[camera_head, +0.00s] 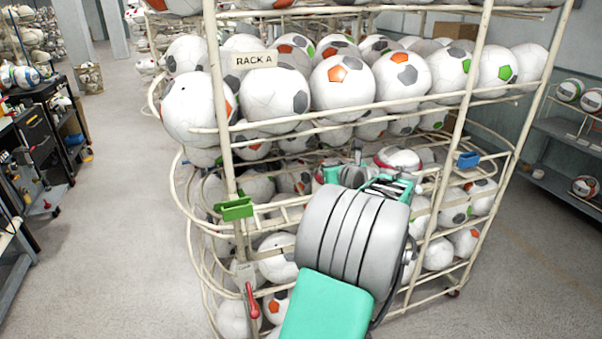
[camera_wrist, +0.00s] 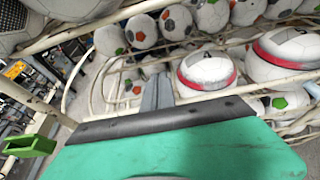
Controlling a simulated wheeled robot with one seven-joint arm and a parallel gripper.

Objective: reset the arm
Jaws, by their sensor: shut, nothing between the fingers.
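My arm reaches up from the bottom of the head view toward the front of the rack. My gripper (camera_head: 352,172) is partly hidden behind my own wrist, at the level below the top row of balls. In the wrist view its grey fingers (camera_wrist: 157,92) are together with nothing between them. A white ball with a red band (camera_head: 397,158) lies in the rack close to my gripper. It also shows right of the fingers in the wrist view (camera_wrist: 206,72). I cannot tell whether the gripper touches any ball or rail.
The cream tubular rack (camera_head: 468,95), labelled RACK A (camera_head: 254,61), holds many footballs. A green clip (camera_head: 235,209), a blue clip (camera_head: 467,160) and a red-handled tool (camera_head: 252,300) are on its frame. Shelves stand left and right (camera_head: 565,135). The floor at left (camera_head: 120,220) is clear.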

